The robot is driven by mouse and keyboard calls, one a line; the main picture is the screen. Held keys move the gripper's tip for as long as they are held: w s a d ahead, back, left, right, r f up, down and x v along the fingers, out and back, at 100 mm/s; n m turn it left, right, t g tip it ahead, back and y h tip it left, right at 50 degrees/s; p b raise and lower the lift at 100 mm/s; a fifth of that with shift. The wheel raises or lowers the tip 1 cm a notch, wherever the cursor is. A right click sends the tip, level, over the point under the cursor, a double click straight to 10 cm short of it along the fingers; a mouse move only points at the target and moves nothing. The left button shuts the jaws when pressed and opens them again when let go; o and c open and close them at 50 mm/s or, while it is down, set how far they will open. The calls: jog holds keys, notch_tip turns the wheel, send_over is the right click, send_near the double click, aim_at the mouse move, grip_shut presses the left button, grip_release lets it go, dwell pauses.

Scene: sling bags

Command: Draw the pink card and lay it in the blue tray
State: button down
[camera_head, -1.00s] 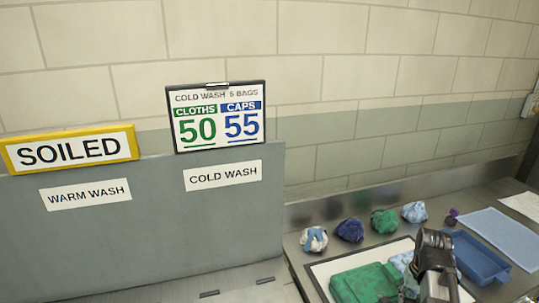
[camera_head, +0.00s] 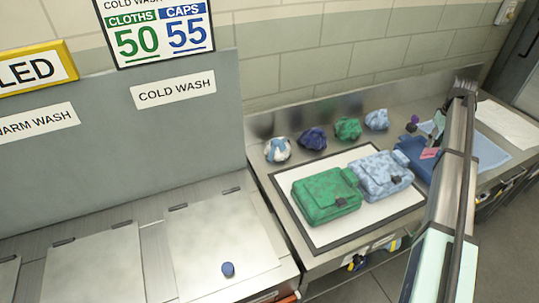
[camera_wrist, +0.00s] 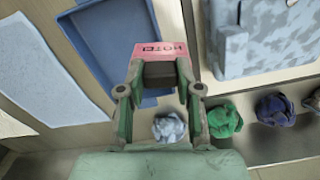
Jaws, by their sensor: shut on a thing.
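The pink card (camera_wrist: 162,50), with dark letters on it, is held between the fingertips of my gripper (camera_wrist: 160,75) in the wrist view. The card also shows in the head view (camera_head: 429,153), in front of the blue tray (camera_head: 411,146). In the wrist view the blue tray (camera_wrist: 105,45) lies below and to the left, and the card overlaps its right edge in the picture. The card appears raised above the tray; the exact height is unclear. In the head view my arm hides part of the tray and most of the gripper.
A green bag (camera_head: 322,197) and a light blue bag (camera_head: 385,176) lie on a white, dark-edged mat (camera_head: 330,232). Several crumpled cloths or caps (camera_head: 313,138) line the back. A light blue cloth (camera_head: 490,152) lies right of the tray.

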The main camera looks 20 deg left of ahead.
jog(key=w+d+f+n, duration=0.35)
jog(key=w+d, duration=0.25)
jog(key=w, duration=0.3)
jog(key=shift+m, duration=0.35)
jog(key=shift+s+f+b, duration=0.2)
jog(key=shift+f+b, duration=0.55)
jog(key=shift+f, duration=0.8)
jog(key=shift+s+f+b, duration=0.15)
jog(key=shift+f+b, duration=0.55)
jog(key=shift+f, duration=0.8)
jog(key=c, duration=0.7)
grip_release()
jog(key=shift+r, duration=0.15)
notch_tip(320, 180, up, 12)
jog(key=shift+f, duration=0.1)
